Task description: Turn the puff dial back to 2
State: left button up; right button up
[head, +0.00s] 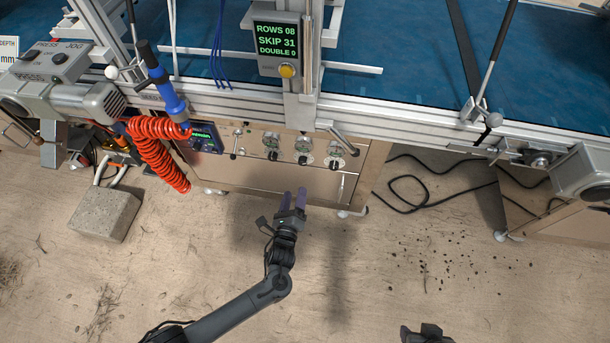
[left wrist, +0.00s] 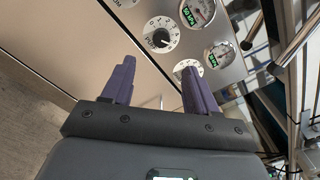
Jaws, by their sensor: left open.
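The puff dial (left wrist: 161,36) shows in the left wrist view as a round white scale with a black knob in its middle, on a grey metal panel. Its pointer is too small to read surely. My left gripper (head: 294,192) is open and empty, its two purple fingers pointing at the panel. In the left wrist view the fingers (left wrist: 158,78) are apart, with the dial beyond the gap and not touched. A second dial (left wrist: 184,66) is partly hidden by the right finger. A dark part of my right gripper (head: 428,333) shows at the bottom edge in the head view.
Round gauges (left wrist: 197,12) with green readouts sit beside the dials. In the head view, the control panel (head: 255,172) hangs below the aluminium rail. A red coiled hose (head: 155,150) hangs to its left, and a concrete block (head: 105,215) lies on the floor.

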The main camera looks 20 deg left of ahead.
aim_at(302, 163)
pick_arm(q)
jog(key=w+b, duration=0.1)
jog(key=w, duration=0.2)
jog(key=w+a+b, duration=0.1)
jog(key=w+b, duration=0.1)
jog(key=w, duration=0.1)
jog(key=w+b, duration=0.2)
jog(key=w, duration=0.1)
jog(key=shift+w+a, duration=0.3)
jog(key=shift+w, duration=0.1)
jog(key=shift+w+b, duration=0.55)
jog(key=shift+w, duration=0.15)
jog(key=shift+a+r, duration=0.1)
jog(key=c, duration=1)
jog(key=shift+c, duration=0.2)
